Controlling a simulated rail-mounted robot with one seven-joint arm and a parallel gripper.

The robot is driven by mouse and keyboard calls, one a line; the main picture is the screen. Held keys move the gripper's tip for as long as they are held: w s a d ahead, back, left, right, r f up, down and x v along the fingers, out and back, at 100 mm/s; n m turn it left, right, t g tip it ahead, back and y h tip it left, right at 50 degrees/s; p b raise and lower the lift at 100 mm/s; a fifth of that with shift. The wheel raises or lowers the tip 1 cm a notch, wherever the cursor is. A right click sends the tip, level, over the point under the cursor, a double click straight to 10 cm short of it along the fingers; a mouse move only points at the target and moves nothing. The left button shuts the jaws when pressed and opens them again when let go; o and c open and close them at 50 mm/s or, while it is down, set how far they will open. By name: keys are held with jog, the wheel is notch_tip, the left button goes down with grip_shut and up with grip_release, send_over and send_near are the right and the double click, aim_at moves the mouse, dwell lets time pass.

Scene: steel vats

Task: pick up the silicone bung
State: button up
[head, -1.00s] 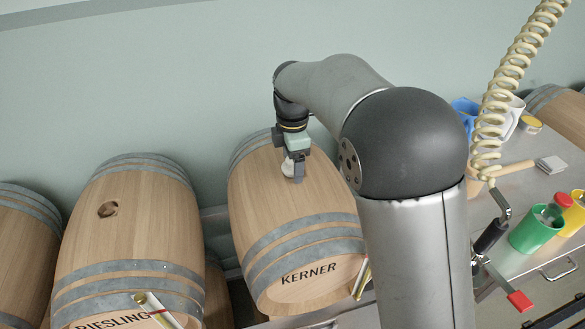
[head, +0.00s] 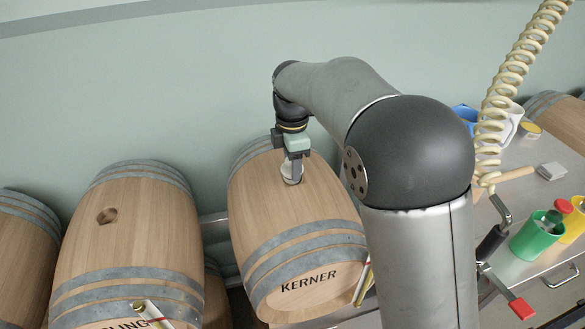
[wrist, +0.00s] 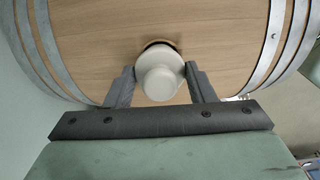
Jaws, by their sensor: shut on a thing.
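The silicone bung (head: 291,173) is a pale, off-white plug at the bung hole on top of the KERNER barrel (head: 298,212). My gripper (head: 294,170) points down over the barrel and is shut on the bung. In the wrist view, the bung (wrist: 160,78) sits between the two dark fingers of my gripper (wrist: 160,88). A dark sliver of the hole (wrist: 162,43) shows just beyond it. I cannot tell how deep the bung sits in the hole.
The RIESLING barrel (head: 130,235) with an open hole stands to the left. A steel bench (head: 550,195) at right holds a green cup (head: 535,238), a yellow cup (head: 577,222) and a mallet. A coiled hose (head: 497,95) hangs above it.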

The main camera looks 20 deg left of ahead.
jog(key=s+d+r+b, duration=0.2)
jog(key=s+d+r, duration=0.5)
jog(key=s+r, duration=0.4)
jog(key=shift+s+d+b, duration=0.2)
jog(key=shift+s+b, duration=0.2)
jog(key=shift+s, duration=0.15)
jog(key=shift+r, duration=0.1)
jog(key=shift+o, duration=1.4)
jog(key=shift+c, duration=1.4)
